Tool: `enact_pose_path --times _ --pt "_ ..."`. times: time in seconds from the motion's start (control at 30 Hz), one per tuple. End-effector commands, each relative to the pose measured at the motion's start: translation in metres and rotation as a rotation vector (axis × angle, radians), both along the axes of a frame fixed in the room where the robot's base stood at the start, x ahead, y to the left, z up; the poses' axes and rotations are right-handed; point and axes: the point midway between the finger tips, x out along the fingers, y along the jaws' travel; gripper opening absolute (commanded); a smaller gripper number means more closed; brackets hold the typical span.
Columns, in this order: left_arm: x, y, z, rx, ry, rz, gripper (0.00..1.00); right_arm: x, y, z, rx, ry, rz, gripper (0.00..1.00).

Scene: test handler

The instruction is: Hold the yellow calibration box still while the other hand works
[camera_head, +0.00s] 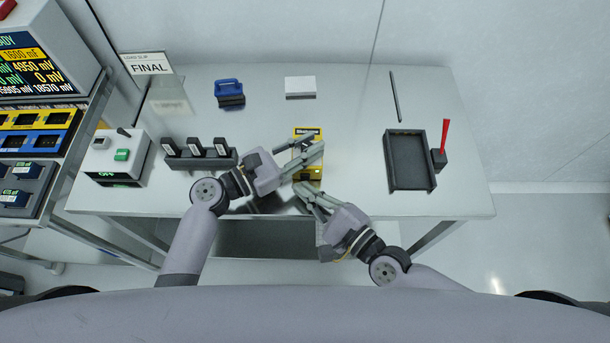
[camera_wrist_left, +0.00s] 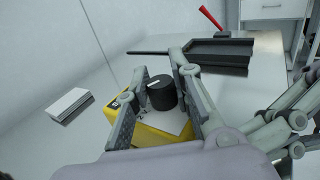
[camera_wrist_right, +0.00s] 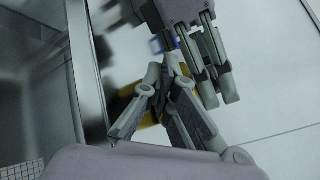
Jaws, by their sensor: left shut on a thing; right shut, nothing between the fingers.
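The yellow calibration box (camera_head: 313,175) lies near the middle of the table's front part, partly covered by my grippers. In the left wrist view the box (camera_wrist_left: 148,137) has a black knob (camera_wrist_left: 161,93) with a white mark on top. My left gripper (camera_head: 312,150) is shut on the box, with a finger on either side. My right gripper (camera_head: 304,190) is shut and empty close to the box's near end. In the right wrist view, my right fingers (camera_wrist_right: 165,75) and my left gripper's fingers hide most of the yellow box (camera_wrist_right: 126,94); I cannot tell whether the right fingers touch it.
A black tray (camera_head: 410,187) with a red-handled block (camera_head: 440,157) is right. A black holder with several modules (camera_head: 195,160) and a switch box with a green button (camera_head: 121,156) are left. A blue-handled item (camera_head: 229,93) and white block (camera_head: 300,87) lie behind.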

Motion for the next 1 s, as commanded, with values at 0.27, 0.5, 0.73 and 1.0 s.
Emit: enact_pose_path --times 0.27,0.5,0.73,1.0 --pt "0.000 0.000 -0.001 0.002 0.000 0.000 0.00 -0.002 0.000 -0.001 0.000 0.003 0.002 0.00" --pt "0.000 0.000 -0.001 0.003 -0.001 0.001 0.00 -0.021 0.001 -0.002 0.000 0.006 0.002 0.00" --pt "0.000 0.000 -0.001 0.003 -0.001 0.001 0.00 -0.043 0.001 -0.002 0.000 0.006 0.003 0.00" --pt "0.000 0.000 -0.001 0.003 0.001 0.001 0.00 -0.053 0.001 -0.001 0.000 0.003 0.002 0.00"
